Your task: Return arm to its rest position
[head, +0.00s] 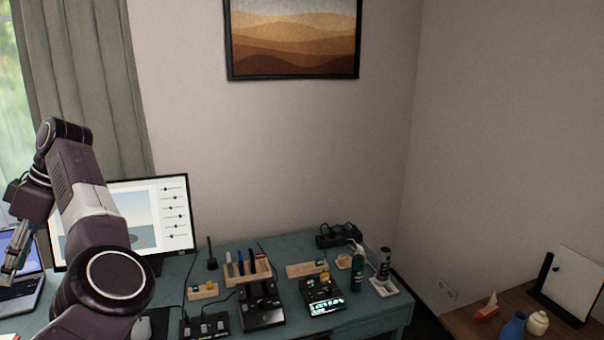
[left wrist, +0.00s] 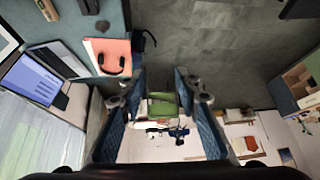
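My left arm (head: 85,200) is raised and bent in the left part of the head view. Its gripper (head: 9,268) hangs pointing down at the far left edge, in front of the laptop (head: 18,296). In the left wrist view the two fingers of the left gripper (left wrist: 163,92) stand well apart. Nothing is held between them; the floor and distant objects show through the gap. My right arm and gripper are not in either view.
A teal desk (head: 285,248) carries a monitor (head: 165,215), a marker rack (head: 247,270), a lit device (head: 323,293) and a power strip (head: 338,235). A wooden table (head: 465,322) at the right holds a blue vase (head: 514,326). Space above the desk's right half is clear.

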